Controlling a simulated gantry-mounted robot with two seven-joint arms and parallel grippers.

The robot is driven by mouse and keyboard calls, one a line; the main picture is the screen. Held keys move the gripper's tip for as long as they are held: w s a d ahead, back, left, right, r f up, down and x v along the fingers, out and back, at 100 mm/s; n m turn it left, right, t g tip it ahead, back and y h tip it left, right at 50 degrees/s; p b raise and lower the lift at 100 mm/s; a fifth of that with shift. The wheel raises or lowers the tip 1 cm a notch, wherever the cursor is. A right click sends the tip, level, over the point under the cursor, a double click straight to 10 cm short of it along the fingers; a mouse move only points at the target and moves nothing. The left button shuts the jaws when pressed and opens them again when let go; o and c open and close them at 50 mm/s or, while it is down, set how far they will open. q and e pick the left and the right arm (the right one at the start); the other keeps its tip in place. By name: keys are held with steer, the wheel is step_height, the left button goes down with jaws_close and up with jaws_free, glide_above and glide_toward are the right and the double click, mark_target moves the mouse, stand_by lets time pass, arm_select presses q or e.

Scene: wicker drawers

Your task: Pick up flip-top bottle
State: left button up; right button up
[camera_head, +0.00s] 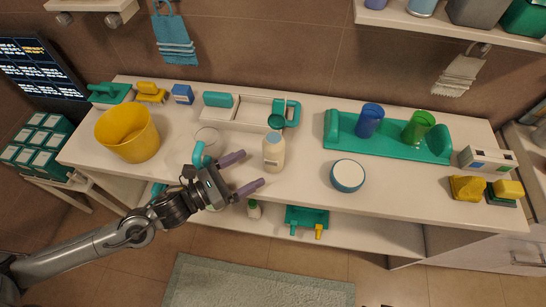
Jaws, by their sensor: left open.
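My left gripper (252,169) comes in from the left and is open, with two purple fingers pointing right toward the bottle. The upper fingertip is close to the bottle's left side; the lower one is below and left of it. Nothing is held between the fingers. I cannot tell whether a finger touches the bottle. A smaller bottle with a green cap (254,209) is on the lower shelf. My right gripper is not in view.
A yellow bucket (128,135) stands left on the table (305,175). Behind the bottle is a white and teal caddy (250,112). A round teal-rimmed container (347,176) stands to the right, before a teal rack (385,140) with blue and green cups. Table space around the bottle's right is clear.

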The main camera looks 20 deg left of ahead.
mark_target(264, 160)
arm_select(q)
steer(key=shift+x, duration=2.75)
steer(key=shift+w+d+b, duration=0.15)
steer(key=shift+w+b, duration=0.2)
steer(key=shift+w, duration=0.05)
steer(key=shift+b+x, duration=0.3)
steer(key=shift+x, duration=1.85)
steer(key=shift+r, duration=0.1)
steer(key=c, duration=1.3)
steer(key=shift+r, duration=0.15)
